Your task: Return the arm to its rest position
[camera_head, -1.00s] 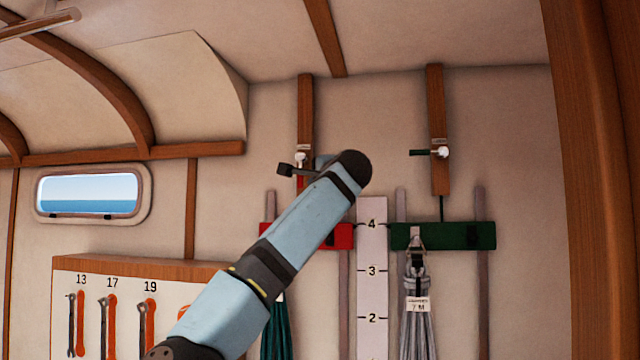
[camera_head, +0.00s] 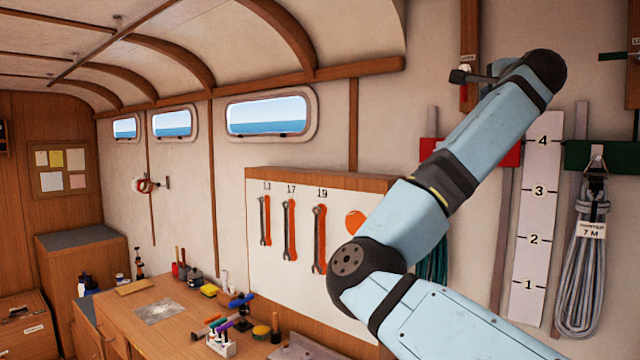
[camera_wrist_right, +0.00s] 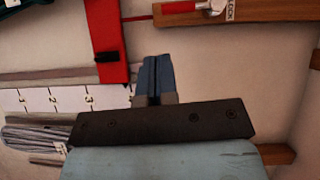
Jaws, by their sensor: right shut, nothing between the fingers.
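My right arm (camera_head: 415,220) rises from the bottom right of the head view, bent at a dark elbow, with its forearm slanting up in front of the wall. Its far end is beside the left wooden post (camera_head: 470,45), and the fingers are hidden there. In the right wrist view my right gripper (camera_wrist_right: 158,62) has its two blue-grey fingers together with nothing between them. The red hanger (camera_wrist_right: 105,40) is to the left of the fingers, apparently apart from them. My left gripper is not in view.
A numbered white strip (camera_head: 526,220) and a grey coiled line (camera_head: 588,265) under a green hanger (camera_head: 600,156) are right of the forearm. A dark green coil (camera_head: 433,258) hangs partly behind the arm. A wrench board (camera_head: 335,190) and cluttered workbench (camera_head: 130,312) lie left.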

